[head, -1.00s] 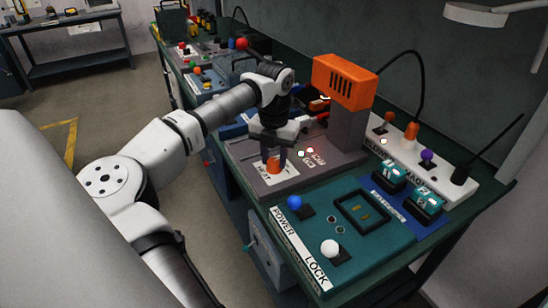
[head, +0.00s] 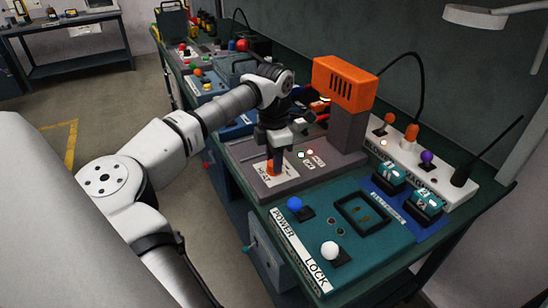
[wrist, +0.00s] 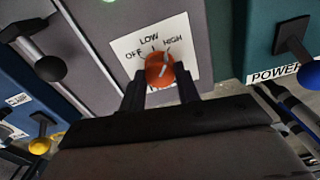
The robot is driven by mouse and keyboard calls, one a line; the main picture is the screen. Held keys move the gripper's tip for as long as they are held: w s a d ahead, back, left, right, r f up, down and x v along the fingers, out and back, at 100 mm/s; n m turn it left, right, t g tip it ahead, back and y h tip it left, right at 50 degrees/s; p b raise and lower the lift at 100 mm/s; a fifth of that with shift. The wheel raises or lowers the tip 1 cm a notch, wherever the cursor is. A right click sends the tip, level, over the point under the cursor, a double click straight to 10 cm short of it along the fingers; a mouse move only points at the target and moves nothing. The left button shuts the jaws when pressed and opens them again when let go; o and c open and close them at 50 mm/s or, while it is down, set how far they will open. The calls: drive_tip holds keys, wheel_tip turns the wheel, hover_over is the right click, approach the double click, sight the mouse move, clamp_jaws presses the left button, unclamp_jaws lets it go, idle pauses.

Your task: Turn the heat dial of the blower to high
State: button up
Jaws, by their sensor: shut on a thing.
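The blower has an orange housing (head: 345,83) on a grey post, above a grey base (head: 240,150). Its orange heat dial (head: 273,167) sits on a white label plate near the base's front. In the wrist view the dial (wrist: 159,68) shows a pale pointer line slanting up and right, toward the word HIGH; OFF and LOW stand left of HIGH on the plate (wrist: 185,62). My gripper (wrist: 160,88) is shut on the dial from above, one finger on each side. In the head view my gripper (head: 275,160) partly hides the dial.
A teal box (head: 375,250) with blue and white knobs, marked POWER and LOCK, stands right of the blower. Blue boxes with levers stand on the other side.

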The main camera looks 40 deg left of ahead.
drive_tip(key=shift+m, duration=0.6)
drive_tip(key=o, duration=1)
drive_tip(key=shift+r, duration=0.1)
wheel_tip(320, 180, up, 14)
drive_tip(key=shift+f+b, duration=0.15)
drive_tip(key=shift+b, duration=0.2)
